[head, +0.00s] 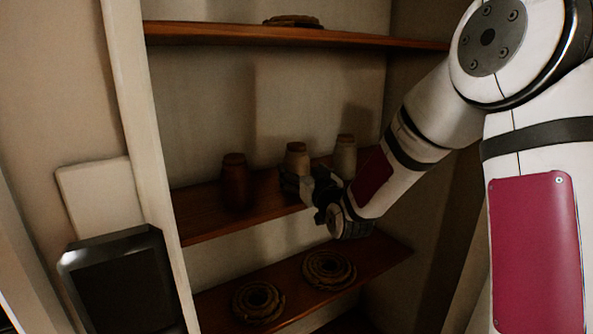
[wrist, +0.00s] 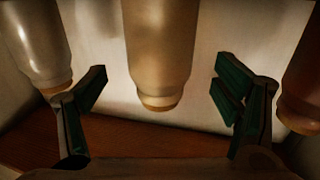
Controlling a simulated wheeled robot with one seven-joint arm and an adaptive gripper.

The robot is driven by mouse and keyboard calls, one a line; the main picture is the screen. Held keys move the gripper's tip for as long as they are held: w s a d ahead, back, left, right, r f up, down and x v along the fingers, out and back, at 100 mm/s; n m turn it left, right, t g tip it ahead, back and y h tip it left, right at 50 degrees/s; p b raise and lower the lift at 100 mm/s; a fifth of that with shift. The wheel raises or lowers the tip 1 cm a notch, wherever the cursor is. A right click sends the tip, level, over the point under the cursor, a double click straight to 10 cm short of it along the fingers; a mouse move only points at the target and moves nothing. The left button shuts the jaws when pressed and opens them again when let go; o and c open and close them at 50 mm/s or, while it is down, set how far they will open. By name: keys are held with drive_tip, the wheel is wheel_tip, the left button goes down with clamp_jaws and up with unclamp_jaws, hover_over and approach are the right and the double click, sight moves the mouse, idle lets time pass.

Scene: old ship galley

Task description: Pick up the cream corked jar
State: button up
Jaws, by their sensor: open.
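The cream corked jar (head: 297,158) appears to be the middle of three jars on the middle shelf, in dim light. My gripper (head: 312,184) is in front of it in the head view and hides its lower part. In the wrist view the pale tan jar (wrist: 158,50) hangs down from the top edge, with a brownish rim at its lower end. My gripper (wrist: 163,80) is open, one dark green finger pad on each side of that jar. Gaps show on both sides, and nothing is gripped. How deep the jar sits between the fingers I cannot tell.
A brown jar (head: 235,180) stands left of the middle one and a greyish jar (head: 345,156) stands close on its right. Coiled ropes (head: 329,269) lie on the lower shelf (head: 290,298). The upper shelf (head: 220,34) runs above. A white upright (head: 140,140) bounds the left side.

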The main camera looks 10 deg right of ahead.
drive_tip(key=w, duration=0.5)
drive_tip(key=shift+w+a+f, duration=0.1)
drive_tip(key=shift+a+f, duration=0.1)
drive_tip(key=shift+a, duration=0.05)
drive_tip(key=c, duration=1.8)
drive_tip(key=shift+r, duration=0.1)
drive_tip(key=shift+r, duration=0.1)
